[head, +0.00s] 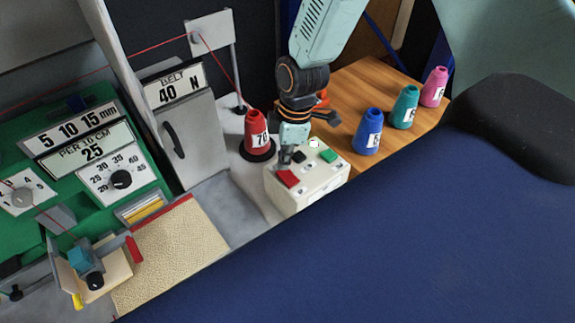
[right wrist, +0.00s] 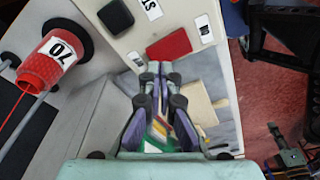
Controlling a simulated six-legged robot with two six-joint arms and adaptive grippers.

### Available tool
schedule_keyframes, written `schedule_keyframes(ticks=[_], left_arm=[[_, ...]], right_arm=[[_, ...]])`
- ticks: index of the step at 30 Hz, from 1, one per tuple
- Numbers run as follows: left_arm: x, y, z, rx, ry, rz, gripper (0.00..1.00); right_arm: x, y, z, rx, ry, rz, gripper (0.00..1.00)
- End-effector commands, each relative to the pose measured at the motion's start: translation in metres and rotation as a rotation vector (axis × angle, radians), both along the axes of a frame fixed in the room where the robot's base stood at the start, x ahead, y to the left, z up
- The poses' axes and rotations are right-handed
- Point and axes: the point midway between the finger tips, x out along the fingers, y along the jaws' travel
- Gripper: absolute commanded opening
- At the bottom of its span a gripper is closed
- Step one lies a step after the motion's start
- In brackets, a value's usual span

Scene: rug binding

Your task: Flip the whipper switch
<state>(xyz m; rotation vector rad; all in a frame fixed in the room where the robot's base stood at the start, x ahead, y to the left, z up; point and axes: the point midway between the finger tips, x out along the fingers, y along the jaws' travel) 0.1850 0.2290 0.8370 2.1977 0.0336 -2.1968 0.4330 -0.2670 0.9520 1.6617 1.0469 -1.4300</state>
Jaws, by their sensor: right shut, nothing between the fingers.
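A cream control box (head: 308,193) carries a red square (head: 287,178), a black square (head: 299,156) and a green square (head: 328,156) on its top. In the right wrist view the red square (right wrist: 168,46) and black square (right wrist: 116,16) show beside white labels, only partly legible. I cannot tell which control is the whipper switch. My right gripper (head: 285,160) points down over the box, close to the red and black squares. Its fingers (right wrist: 158,68) are together and empty, by the red square's edge in the wrist view; contact is unclear. My left gripper is out of view.
A red thread cone (head: 255,130) marked 70 stands behind the box, with red thread running up from it. Blue (head: 368,132), teal (head: 404,107) and pink (head: 434,87) cones stand on the wooden surface (head: 352,83). A green machine panel (head: 100,205) with a dial is at left.

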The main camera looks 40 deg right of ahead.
Motion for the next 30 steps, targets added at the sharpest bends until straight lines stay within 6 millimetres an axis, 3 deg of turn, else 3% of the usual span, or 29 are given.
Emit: schedule_keyframes(ticks=[30], left_arm=[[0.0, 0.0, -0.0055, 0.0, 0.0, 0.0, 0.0]], right_arm=[[0.0, 0.0, -0.0061, 0.0, 0.0, 0.0, 0.0]])
